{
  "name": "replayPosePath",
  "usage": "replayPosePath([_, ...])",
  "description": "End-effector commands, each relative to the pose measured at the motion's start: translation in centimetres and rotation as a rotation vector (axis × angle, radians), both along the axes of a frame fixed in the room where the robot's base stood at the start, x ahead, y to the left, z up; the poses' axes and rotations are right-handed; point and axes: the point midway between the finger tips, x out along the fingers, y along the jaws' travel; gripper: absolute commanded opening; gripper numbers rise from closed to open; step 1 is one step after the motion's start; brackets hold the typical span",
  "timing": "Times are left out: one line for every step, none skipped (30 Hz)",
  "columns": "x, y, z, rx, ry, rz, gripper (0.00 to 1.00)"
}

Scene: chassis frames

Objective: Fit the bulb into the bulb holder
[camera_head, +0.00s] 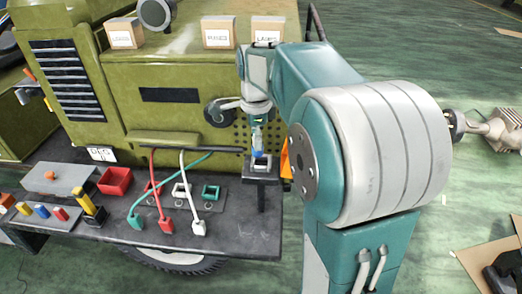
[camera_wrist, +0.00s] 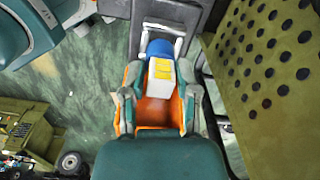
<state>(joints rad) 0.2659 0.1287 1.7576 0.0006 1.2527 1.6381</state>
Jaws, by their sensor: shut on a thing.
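My gripper (camera_wrist: 159,72) is shut on the bulb (camera_wrist: 161,80), a white piece with yellow marks and a blue end, held between its orange-lined fingers. The blue end points away from my wrist, toward a grey-white frame on a dark block that looks like the bulb holder (camera_wrist: 178,42). In the head view my gripper (camera_head: 257,128) hangs straight down over the dark stand, with the blue part of the bulb (camera_head: 257,153) just above or at the holder (camera_head: 261,168). I cannot tell whether the bulb touches or enters the holder.
The dark bench (camera_head: 235,232) carries red, white and green cabled plugs, a red bin (camera_head: 115,181) and small coloured parts at the left. A perforated olive panel (camera_wrist: 268,70) stands close on the right in the wrist view. Boxes (camera_head: 219,32) sit on the vehicle.

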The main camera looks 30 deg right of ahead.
Motion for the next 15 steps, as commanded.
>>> replayPosePath([0.0,-0.3,-0.3,0.0,0.0,0.0,0.0])
replayPosePath([0.0,-0.4,-0.5,0.0,0.0,0.0,0.0])
replayPosePath([-0.1,-0.6,-0.8,0.0,0.001,0.0,0.0])
replayPosePath([-0.2,-0.9,-1.1,0.0,0.001,-0.001,0.0])
replayPosePath([-0.2,-1.2,-1.4,0.0,0.001,-0.002,0.0])
replayPosePath([-0.3,-1.3,-2.1,0.001,0.003,0.0,0.0])
replayPosePath([-0.2,-1.2,-2.6,0.001,0.003,0.001,0.0])
replayPosePath([-0.2,-1.2,-3.1,0.001,0.003,0.001,0.0])
replayPosePath([-0.2,-1.2,-3.6,0.001,0.003,0.001,0.0])
replayPosePath([-0.2,-1.2,-3.9,0.0,0.001,0.001,0.0])
replayPosePath([-0.2,-1.2,-4.2,0.0,0.001,0.001,0.0])
replayPosePath([-0.2,-1.2,-4.4,0.0,0.001,0.001,0.0])
replayPosePath([-0.2,-1.2,-4.4,0.0,0.0,0.001,0.0])
replayPosePath([-0.2,-1.2,-4.5,0.0,-0.001,0.001,0.0])
replayPosePath([-0.2,-1.2,-4.4,0.0,-0.001,0.001,0.0])
